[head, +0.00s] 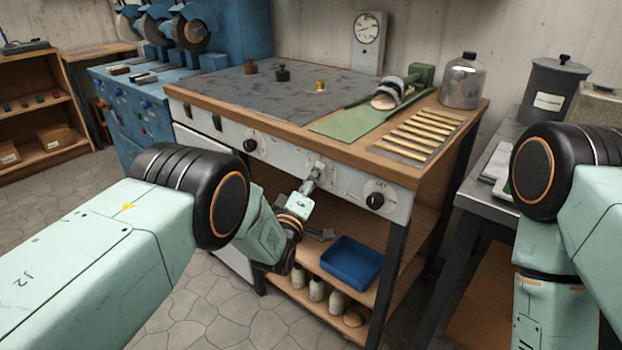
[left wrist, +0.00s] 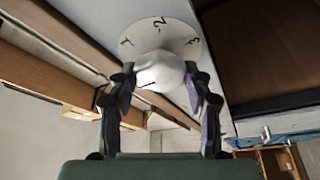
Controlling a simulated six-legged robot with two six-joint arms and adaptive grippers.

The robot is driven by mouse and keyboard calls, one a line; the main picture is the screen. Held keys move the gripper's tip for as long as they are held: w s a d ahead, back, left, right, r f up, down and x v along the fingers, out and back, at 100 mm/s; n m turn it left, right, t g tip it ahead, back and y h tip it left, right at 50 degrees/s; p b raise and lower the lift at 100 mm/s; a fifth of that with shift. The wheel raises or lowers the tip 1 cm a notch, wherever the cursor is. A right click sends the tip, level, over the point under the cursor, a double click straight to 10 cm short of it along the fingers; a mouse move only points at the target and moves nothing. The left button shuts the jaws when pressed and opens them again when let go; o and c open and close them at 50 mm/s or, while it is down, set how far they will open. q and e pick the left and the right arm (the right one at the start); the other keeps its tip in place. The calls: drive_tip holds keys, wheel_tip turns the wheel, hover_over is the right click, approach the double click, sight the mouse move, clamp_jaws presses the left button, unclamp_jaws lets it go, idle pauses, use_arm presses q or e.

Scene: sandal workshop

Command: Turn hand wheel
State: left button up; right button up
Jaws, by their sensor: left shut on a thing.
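The hand wheel appears in the left wrist view as a pale rounded knob (left wrist: 160,72) in front of a round white dial plate (left wrist: 160,35) marked with 1, 2 and 3. A short dark line shows on the knob's near face. My left gripper (left wrist: 158,88) has one finger on each side of the knob and is shut on it. In the head view my left gripper (head: 317,172) is at the bench's front panel, between two black knobs, and hides most of the held knob. My right gripper is out of view; only part of the right arm shows.
Black knobs on white dials sit to the left (head: 250,146) and right (head: 375,201) on the panel. The bench top (head: 285,125) carries weights, a green mat and wooden strips. A blue tray (head: 352,262) and several bottles stand on shelves below.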

use_arm(q)
drive_tip(key=o, duration=1.1)
drive_tip(key=v, duration=1.2)
